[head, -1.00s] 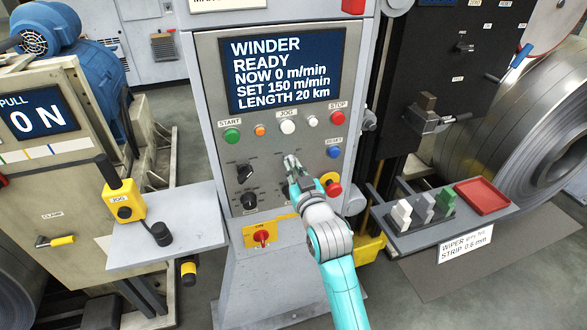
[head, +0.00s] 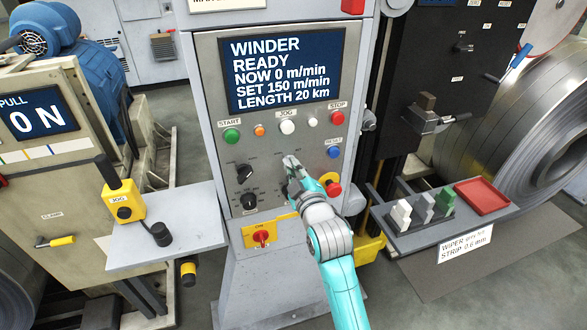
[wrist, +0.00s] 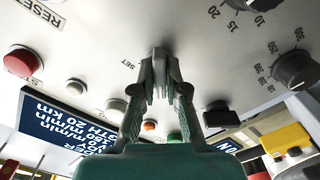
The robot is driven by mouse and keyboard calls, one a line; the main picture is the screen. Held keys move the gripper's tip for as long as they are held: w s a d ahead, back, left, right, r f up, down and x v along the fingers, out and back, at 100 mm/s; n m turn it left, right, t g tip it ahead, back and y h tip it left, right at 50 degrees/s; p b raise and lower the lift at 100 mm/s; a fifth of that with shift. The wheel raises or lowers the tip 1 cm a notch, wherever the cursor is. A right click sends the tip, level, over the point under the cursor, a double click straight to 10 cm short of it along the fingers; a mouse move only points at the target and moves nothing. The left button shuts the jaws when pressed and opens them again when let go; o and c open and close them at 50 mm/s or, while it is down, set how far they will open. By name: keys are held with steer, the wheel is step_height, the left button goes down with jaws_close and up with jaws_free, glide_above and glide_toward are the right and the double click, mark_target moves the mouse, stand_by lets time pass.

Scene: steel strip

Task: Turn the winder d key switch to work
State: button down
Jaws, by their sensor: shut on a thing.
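The winder panel (head: 215,75) fills the middle of the head view, with its screen (head: 280,72) reading WINDER READY. My gripper (head: 289,160) is at the panel below the JOG button, with my arm reaching up from the lower right. In the wrist view, my gripper (wrist: 158,85) is shut on a small grey key (wrist: 160,53) that stands out from the panel face. The fingertips hide most of the key and its switch. A SET label shows left of the fingers. I cannot read which position the key points to.
The red STOP button (head: 338,118), blue RESET button (head: 333,152) and red emergency stop (head: 333,189) are close to the right. A black knob (head: 245,172) is on the left. Side shelves (head: 190,240) stick out at both sides.

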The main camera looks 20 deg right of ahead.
stand_by(0.5)
steer(key=c, duration=1.2)
jaws_free()
steer(key=s, duration=1.2)
steer(key=s+f+m+g, duration=0.1)
steer(key=s+f+m, duration=0.1)
steer(key=s+f, duration=0.5)
steer(key=s+f+m, duration=0.2)
steer(key=s+f, duration=0.2)
steer(key=s, duration=0.8)
steer(key=s+f+m+g, duration=0.1)
steer(key=s+f+m, duration=0.1)
steer(key=s+f, duration=0.5)
steer(key=s+r+m+g, duration=0.1)
steer(key=s+r+m, duration=0.2)
steer(key=s, duration=1.2)
steer(key=shift+s+r, duration=0.2)
steer(key=shift+r, duration=0.15)
